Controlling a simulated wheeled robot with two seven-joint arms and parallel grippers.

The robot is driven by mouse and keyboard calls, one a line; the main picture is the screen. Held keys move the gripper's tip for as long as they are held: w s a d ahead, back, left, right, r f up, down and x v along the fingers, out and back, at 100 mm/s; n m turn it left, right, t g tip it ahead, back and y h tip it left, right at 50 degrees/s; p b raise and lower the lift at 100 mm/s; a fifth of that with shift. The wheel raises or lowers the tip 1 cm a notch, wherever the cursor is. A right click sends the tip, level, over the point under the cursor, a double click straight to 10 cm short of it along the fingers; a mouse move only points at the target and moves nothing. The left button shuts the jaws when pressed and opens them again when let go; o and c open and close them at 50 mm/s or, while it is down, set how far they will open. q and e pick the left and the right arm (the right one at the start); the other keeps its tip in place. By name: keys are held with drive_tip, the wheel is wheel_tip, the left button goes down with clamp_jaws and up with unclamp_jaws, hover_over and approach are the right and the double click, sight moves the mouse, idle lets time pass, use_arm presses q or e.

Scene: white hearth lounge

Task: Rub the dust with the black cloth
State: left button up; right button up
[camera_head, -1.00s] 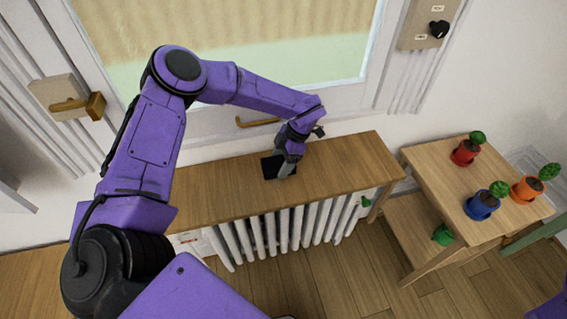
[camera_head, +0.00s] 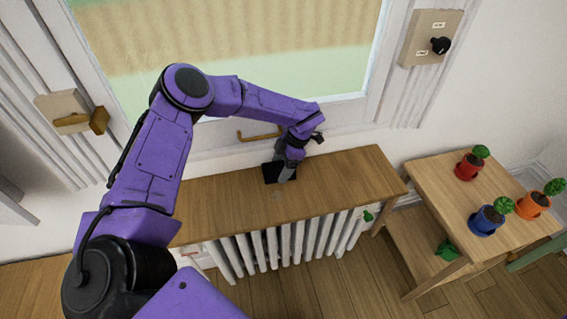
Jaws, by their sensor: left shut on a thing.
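The black cloth (camera_head: 271,173) is a small dark patch on the wooden shelf (camera_head: 345,178) above the radiator. My left gripper (camera_head: 284,176) points down onto the shelf and is shut on the cloth, partly hiding it. The cloth appears to be at the shelf surface; exact contact is hard to tell. A faint greyish mark (camera_head: 278,195), possibly dust, shows on the shelf just in front of the cloth. My right gripper is not in view.
A white radiator (camera_head: 285,243) stands under the shelf. To the right, a small wooden table (camera_head: 440,185) holds red (camera_head: 467,168), blue (camera_head: 486,220) and orange (camera_head: 532,205) plant pots. A window with a brass handle (camera_head: 258,136) is behind. The shelf's right part is clear.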

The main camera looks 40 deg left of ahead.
use_arm(q)
drive_tip(key=shift+s+d, duration=0.5)
drive_tip(key=shift+s, duration=0.3)
drive_tip(key=shift+s+d+r, duration=0.35)
drive_tip(key=shift+s+d, duration=0.05)
drive_tip(key=shift+s, duration=0.25)
drive_tip(key=shift+s+d+f+p, duration=0.15)
drive_tip(key=shift+s+d+p, duration=0.15)
drive_tip(key=shift+d, duration=0.25)
drive_tip(key=shift+s+d+f+p, duration=0.1)
drive_tip(key=shift+s+d+p, duration=0.15)
drive_tip(key=shift+d, duration=0.25)
drive_tip(key=shift+s+d, duration=0.45)
drive_tip(key=shift+d, duration=0.05)
drive_tip(key=shift+s+d+f+p, duration=0.15)
drive_tip(key=shift+s+d+p, duration=0.25)
drive_tip(key=shift+s+d, duration=0.9)
drive_tip(key=shift+w+d, duration=0.1)
drive_tip(key=shift+w, duration=0.05)
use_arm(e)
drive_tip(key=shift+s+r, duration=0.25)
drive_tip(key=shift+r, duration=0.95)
use_arm(q)
wheel_tip(320, 180, up, 6)
drive_tip(key=p, duration=0.5)
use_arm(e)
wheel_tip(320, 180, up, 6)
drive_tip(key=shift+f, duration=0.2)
use_arm(q)
drive_tip(key=shift+p, duration=0.35)
